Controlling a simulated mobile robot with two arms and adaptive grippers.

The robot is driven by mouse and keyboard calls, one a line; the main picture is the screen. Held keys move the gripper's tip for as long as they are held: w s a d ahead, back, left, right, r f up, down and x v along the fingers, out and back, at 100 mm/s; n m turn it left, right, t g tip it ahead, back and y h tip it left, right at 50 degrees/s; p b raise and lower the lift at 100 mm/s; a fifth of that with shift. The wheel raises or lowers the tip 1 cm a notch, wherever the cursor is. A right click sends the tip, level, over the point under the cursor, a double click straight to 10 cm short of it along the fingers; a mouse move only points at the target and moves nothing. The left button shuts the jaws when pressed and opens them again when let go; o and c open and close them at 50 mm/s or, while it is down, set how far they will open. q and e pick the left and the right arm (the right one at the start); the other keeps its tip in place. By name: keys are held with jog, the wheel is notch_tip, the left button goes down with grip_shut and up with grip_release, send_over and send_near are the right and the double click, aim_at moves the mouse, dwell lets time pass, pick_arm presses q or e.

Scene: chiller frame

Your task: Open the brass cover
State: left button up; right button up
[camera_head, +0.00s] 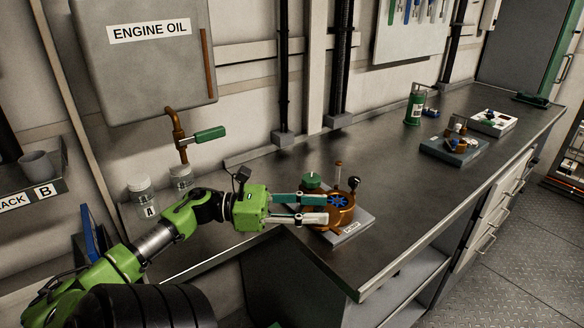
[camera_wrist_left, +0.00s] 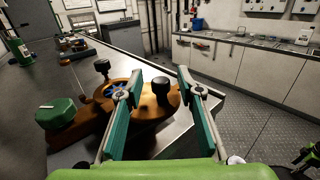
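A round brass housing (camera_head: 341,216) sits on a light grey labelled plate (camera_head: 352,231) near the bench's front corner. A blue wheel-like part (camera_head: 338,200) shows in its top. A black knob (camera_head: 353,183) stands at its right side and a green cap (camera_head: 312,180) at its far left. I cannot tell which brass part is the cover. My left gripper (camera_head: 327,209) reaches in from the left, its fingers apart at the housing. In the left wrist view, a black knob (camera_wrist_left: 162,90) on brass shows between the open fingers (camera_wrist_left: 160,76); contact is unclear.
Two jars (camera_head: 142,191) stand behind my left arm, below a pipe with a green handle (camera_head: 210,134). A green canister (camera_head: 414,106) and another device on a dark plate (camera_head: 454,147) stand further right. The bench between is clear.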

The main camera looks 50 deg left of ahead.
pick_arm(q)
jog(key=v, duration=1.1)
